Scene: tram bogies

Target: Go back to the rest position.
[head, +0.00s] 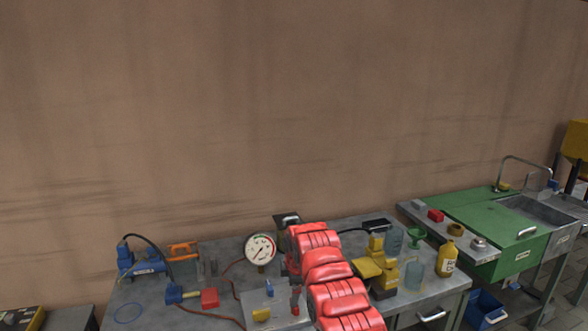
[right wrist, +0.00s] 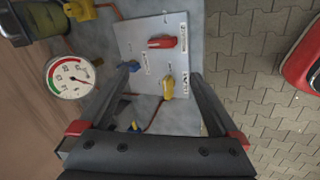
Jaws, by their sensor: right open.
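My right gripper (right wrist: 162,78) is open, its two dark fingers apart with nothing between them, over a pale panel. In the head view my red right arm reaches up over the workbench (head: 222,255) and largely hides the gripper. The panel (right wrist: 137,42) carries a red handle (right wrist: 161,42), a yellow handle (right wrist: 167,87) and a blue one (right wrist: 130,66). The panel also shows in the head view (head: 283,317), left of my arm. My left gripper is not in view.
A round pressure gauge (head: 260,249) stands behind the panel. A blue tool (head: 143,267) lies at the bench's left. Yellow parts (head: 370,266) and a yellow bottle (head: 446,257) stand right of my arm. A green sink unit (head: 495,226) is further right.

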